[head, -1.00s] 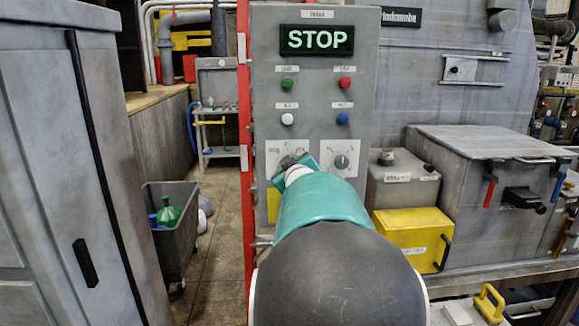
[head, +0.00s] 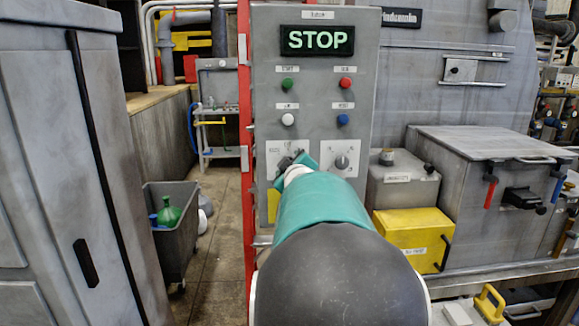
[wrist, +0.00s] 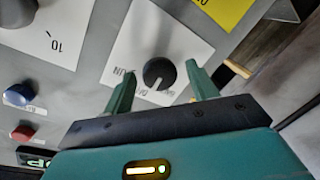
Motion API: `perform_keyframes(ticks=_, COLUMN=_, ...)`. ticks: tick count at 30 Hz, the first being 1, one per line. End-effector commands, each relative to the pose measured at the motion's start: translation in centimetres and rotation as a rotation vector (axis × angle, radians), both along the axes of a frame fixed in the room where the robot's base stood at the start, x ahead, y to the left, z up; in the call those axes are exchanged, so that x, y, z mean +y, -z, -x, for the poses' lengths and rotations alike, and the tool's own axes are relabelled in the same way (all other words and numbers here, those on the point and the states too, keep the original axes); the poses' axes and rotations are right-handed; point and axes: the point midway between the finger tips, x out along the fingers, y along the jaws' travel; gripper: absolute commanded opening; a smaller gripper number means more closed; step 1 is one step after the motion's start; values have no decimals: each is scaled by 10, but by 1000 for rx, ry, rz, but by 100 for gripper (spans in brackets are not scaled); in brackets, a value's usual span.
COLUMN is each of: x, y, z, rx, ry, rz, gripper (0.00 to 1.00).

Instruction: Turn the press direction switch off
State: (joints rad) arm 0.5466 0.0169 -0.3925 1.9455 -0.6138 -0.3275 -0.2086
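A black rotary knob on a white label plate (wrist: 125,45) is the left of two dials on the grey panel. The knob (wrist: 158,73) shows in the wrist view with a white pointer line on its face. The plate has lettering around the knob, partly hard to read. My gripper (wrist: 160,71) is open, with one teal finger on each side of the knob; I cannot tell whether either touches it. In the head view my gripper (head: 292,163) is in front of this dial and hides most of it.
A second dial (head: 341,162) sits just to the right. Above are green, red, white and blue buttons and a lit STOP sign (head: 317,40). A red post (head: 244,150) runs along the panel's left edge. A yellow box (head: 410,240) stands at right.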

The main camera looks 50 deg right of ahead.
Motion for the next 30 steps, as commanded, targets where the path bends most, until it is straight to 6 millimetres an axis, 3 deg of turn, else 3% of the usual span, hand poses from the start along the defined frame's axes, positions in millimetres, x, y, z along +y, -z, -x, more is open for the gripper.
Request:
perform_keyframes(ticks=13, x=7, y=-3, z=7, rx=-3, ry=0, rz=1, gripper=59)
perform_keyframes(ticks=30, x=72, y=-14, z=77, rx=-5, ry=0, rz=2, gripper=59)
